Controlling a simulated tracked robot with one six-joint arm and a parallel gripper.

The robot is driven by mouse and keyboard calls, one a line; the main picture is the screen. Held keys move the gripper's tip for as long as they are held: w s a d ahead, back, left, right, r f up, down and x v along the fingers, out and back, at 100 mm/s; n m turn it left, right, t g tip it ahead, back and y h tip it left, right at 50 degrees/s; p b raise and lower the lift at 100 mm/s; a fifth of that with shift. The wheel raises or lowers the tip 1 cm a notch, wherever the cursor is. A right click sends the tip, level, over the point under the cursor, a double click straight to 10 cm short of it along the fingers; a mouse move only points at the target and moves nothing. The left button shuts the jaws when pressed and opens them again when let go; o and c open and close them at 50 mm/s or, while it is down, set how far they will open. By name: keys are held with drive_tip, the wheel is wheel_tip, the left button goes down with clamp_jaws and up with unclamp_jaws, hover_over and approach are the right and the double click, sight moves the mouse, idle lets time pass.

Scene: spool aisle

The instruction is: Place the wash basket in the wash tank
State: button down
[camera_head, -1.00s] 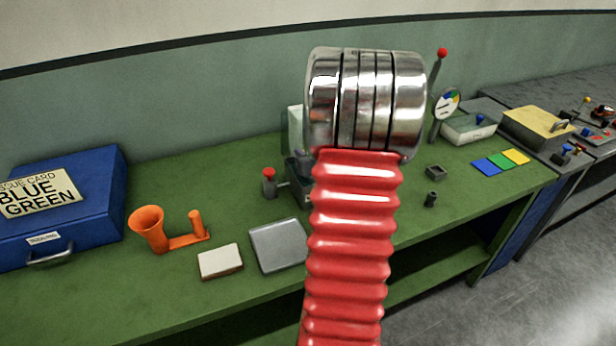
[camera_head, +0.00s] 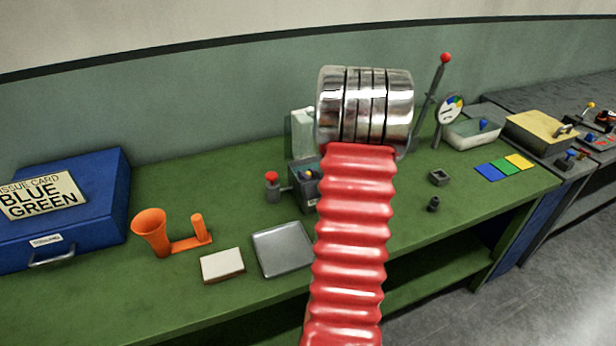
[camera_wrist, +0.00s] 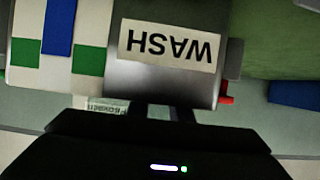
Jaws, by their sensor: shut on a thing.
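In the wrist view, my gripper (camera_wrist: 165,112) has its dark fingers close together against a grey metallic body with an upside-down WASH label, which I take as the wash basket (camera_wrist: 125,82). The finger contact is only partly visible. In the head view, my gripper and the held basket are hidden behind my red arm. A pale open tank (camera_head: 470,136) with a blue knob stands at the back right of the bench. Its label is too small to read, so I cannot tell if it is the wash tank.
The green bench (camera_head: 215,172) holds a blue case (camera_head: 95,215), an orange funnel piece (camera_head: 150,228), a white block (camera_head: 222,265), a grey tray (camera_head: 283,250) and a small dark box (camera_head: 305,192). A red-topped lever (camera_head: 437,85) stands behind a dial (camera_head: 450,110). Colour cards (camera_head: 505,167) lie right.

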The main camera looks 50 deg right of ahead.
drive_tip(key=shift+f, duration=0.25)
drive_tip(key=c, duration=1.9)
unclamp_jaws()
drive_tip(key=shift+o, duration=0.2)
drive_tip(key=shift+r, duration=0.15)
drive_tip(key=shift+s+a+r, duration=0.15)
drive_tip(key=shift+s+r, duration=0.05)
drive_tip(key=shift+s, duration=0.1)
drive_tip(key=v, duration=1.1)
drive_tip(key=shift+s, duration=0.15)
drive_tip(key=shift+a, duration=0.1)
